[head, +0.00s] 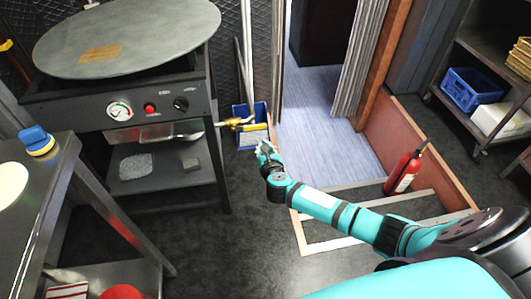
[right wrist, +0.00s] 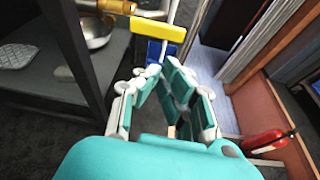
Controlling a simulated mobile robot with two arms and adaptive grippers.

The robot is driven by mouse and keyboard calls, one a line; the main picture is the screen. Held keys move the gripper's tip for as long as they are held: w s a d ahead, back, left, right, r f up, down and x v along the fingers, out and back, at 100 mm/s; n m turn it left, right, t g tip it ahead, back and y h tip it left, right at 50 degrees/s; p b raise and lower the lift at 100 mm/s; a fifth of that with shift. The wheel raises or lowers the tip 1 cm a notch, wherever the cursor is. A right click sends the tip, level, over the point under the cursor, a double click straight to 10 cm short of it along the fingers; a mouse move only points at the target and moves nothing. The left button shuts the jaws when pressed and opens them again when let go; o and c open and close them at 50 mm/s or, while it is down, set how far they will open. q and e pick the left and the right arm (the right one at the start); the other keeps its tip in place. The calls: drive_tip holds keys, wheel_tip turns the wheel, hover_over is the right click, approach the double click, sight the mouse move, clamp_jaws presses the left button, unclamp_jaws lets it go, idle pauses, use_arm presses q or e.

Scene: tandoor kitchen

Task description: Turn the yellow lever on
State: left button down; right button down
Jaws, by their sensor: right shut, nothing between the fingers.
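The yellow lever (head: 252,127) sits on a brass valve (head: 231,121) at the right side of the black griddle stand. In the right wrist view the lever (right wrist: 158,29) is a flat yellow bar lying crosswise near the top, with the brass valve (right wrist: 117,6) to its upper left. My right gripper (head: 264,149) is just below and right of the lever in the head view. In the right wrist view its fingers (right wrist: 161,68) converge below the lever, shut and empty, with a visible gap to it. My left gripper is not in view.
A blue bin (head: 246,139) stands behind the lever. The griddle stand (head: 150,110) carries a gauge and knobs. A red fire extinguisher (head: 404,172) stands to the right by a low wooden partition. A steel table (head: 60,165) is at the left. Dark floor lies open below the gripper.

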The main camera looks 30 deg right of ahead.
drive_tip(key=shift+v, duration=1.55)
